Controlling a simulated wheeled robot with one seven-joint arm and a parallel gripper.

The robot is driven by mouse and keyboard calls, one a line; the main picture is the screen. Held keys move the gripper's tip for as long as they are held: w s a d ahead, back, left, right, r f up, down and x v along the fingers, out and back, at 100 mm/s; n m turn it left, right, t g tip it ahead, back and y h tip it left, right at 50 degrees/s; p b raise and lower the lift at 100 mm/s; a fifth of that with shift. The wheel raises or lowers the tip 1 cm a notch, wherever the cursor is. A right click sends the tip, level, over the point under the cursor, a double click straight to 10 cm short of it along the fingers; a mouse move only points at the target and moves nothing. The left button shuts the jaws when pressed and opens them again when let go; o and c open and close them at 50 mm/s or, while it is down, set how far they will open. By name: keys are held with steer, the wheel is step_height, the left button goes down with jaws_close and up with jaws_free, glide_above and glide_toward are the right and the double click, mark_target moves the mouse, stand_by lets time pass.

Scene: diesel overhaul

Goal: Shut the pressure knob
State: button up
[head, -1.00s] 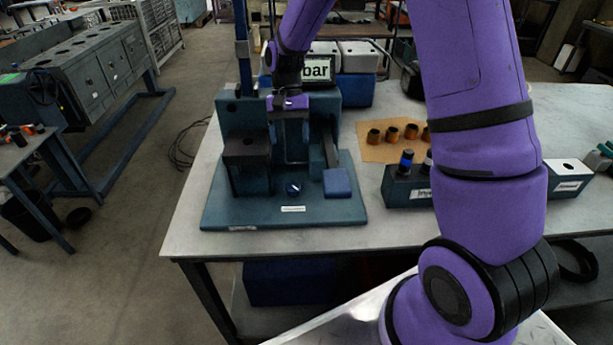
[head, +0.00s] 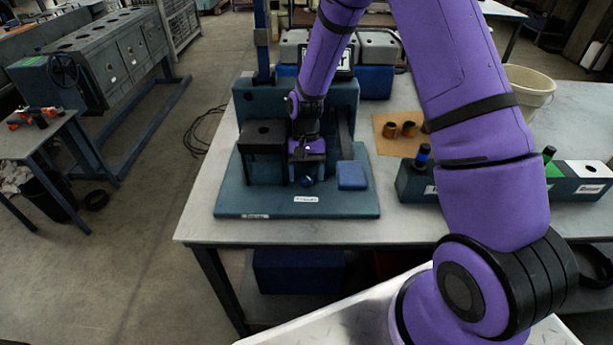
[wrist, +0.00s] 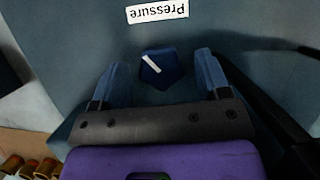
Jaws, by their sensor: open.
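The pressure knob (wrist: 160,68) is small and dark blue with a white pointer line. In the wrist view the line runs diagonally, from upper left to lower right. A "Pressure" label (wrist: 157,11) reads upside down above it. My gripper (head: 306,172) is open and low over the rig's base plate (head: 240,202). In the wrist view its two blue fingers stand on either side of the knob, with a visible gap on each side. I cannot tell whether the fingertips are down to the knob's height. In the head view my gripper partly hides the knob.
A dark block (head: 264,136) rises left of my gripper, and a blue pad (head: 352,175) lies to the right. The rig's upright body stands behind. Bronze rings (head: 409,129) and a teal holder (head: 405,183) sit farther right. The base plate's front is clear.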

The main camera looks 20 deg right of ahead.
steer(key=shift+s+a+f, duration=0.1)
steer(key=shift+s+f, duration=0.1)
steer(key=shift+f, duration=0.35)
steer(key=c, duration=0.9)
steer(key=shift+m, duration=0.3)
steer(key=shift+m+t+y, duration=0.35)
steer(key=shift+m+y, duration=0.1)
steer(key=shift+m, duration=0.85)
steer(key=shift+m+t+y, duration=0.35)
steer(key=shift+m+y, duration=0.1)
steer(key=shift+m, duration=0.85)
